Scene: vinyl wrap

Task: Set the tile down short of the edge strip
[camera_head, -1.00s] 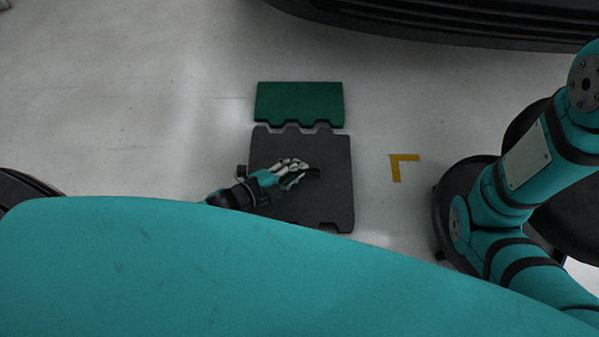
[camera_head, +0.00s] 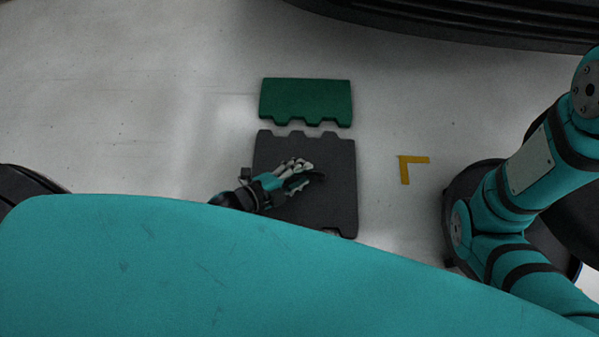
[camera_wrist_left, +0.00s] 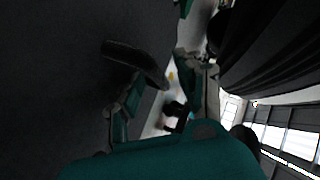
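A dark grey tile (camera_head: 336,205) with a notched far edge lies flat below the green edge strip (camera_head: 305,100) in the head view. A narrow band of pale floor separates them. I cannot tell whether the tile touches the floor. My left gripper (camera_head: 305,175) is over the middle of the tile. A dark surface, apparently the tile (camera_wrist_left: 50,80), fills the left side, close to one finger. My teal body hides the tile's lower left part. My right gripper is not visible.
A yellow corner mark (camera_head: 407,167) is on the floor right of the tile. A black ribbed object (camera_head: 450,25) crosses the top right. Pale floor (camera_head: 110,100) is clear to the left. My own arm links fill the right side.

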